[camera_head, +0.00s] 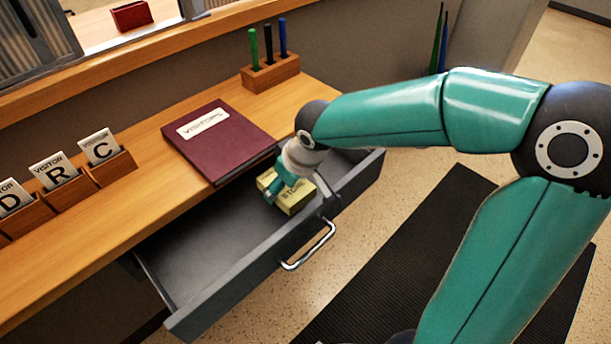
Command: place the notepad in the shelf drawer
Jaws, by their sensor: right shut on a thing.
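The notepad (297,203) is a small yellow block with dark lettering on its side. It is at the right part of the open grey drawer (190,262), inside the drawer's outline. My right gripper (283,188) is shut on the notepad from above. I cannot tell whether the notepad touches the drawer floor. The drawer is pulled out from under the wooden counter, with a metal handle (310,247) on its front. The left part of the drawer is empty. My left gripper is not in view.
A maroon visitors book (225,150) lies on the counter (125,215) behind the drawer. Wooden holders with visitor cards (100,147) stand at the left. A wooden pen holder (270,73) stands at the back. A dark mat (430,240) lies on the floor at the right.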

